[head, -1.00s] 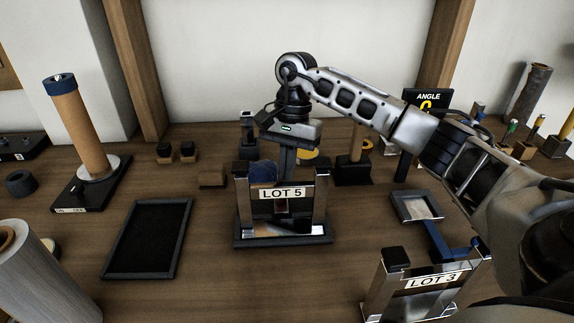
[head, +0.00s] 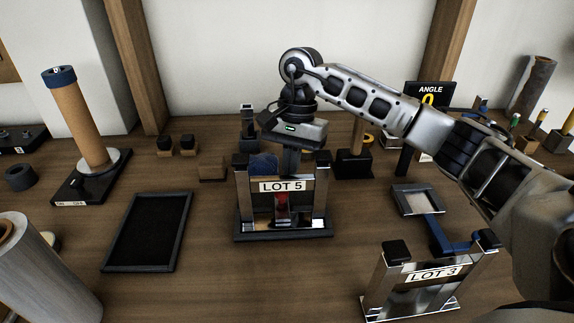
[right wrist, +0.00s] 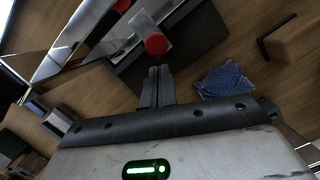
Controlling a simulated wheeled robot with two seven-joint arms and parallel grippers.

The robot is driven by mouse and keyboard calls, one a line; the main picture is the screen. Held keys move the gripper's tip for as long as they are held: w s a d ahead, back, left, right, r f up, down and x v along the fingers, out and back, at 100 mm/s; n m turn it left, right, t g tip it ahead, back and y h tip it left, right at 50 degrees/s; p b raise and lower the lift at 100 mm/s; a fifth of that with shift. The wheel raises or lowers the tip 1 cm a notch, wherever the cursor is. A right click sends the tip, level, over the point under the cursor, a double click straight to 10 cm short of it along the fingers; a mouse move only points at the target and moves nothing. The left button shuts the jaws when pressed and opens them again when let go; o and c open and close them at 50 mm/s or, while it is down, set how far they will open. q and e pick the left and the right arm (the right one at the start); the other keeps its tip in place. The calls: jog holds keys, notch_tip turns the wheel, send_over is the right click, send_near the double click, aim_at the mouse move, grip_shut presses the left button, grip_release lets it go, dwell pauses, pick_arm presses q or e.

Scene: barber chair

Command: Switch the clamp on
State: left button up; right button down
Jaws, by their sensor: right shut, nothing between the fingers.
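A metal frame on a black base, labelled LOT 5 (head: 283,237), stands in the middle of the bench in the head view. A red round knob (head: 282,201) shows between its posts; it also shows in the right wrist view (right wrist: 156,44). My right gripper (head: 290,163) is behind the LOT 5 label, pointing down, with its tips partly hidden there. In the right wrist view its fingers (right wrist: 155,74) are together and empty, with the red knob just beyond the tips. I cannot tell whether they touch. Which item is the clamp is not marked. My left gripper is out of view.
A crumpled blue cloth (right wrist: 226,81) lies beside the fingers. A similar LOT 3 frame (head: 433,273) stands at the front right. A black tray (head: 148,232) lies to the left, near a tan cylinder on a switched base (head: 88,188). An ANGLE sign (head: 430,91) stands behind my right arm.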

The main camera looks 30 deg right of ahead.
jog(key=w+d, duration=0.1)
jog(key=w+d+r, duration=0.1)
jog(key=shift+d+r, duration=0.15)
jog(key=shift+d, duration=0.2)
pick_arm(q)
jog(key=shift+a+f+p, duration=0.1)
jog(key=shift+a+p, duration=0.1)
jog(key=shift+p, duration=0.1)
pick_arm(e)
jog(key=v, duration=0.9)
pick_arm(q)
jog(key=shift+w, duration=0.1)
pick_arm(e)
jog(key=shift+s+r, duration=0.1)
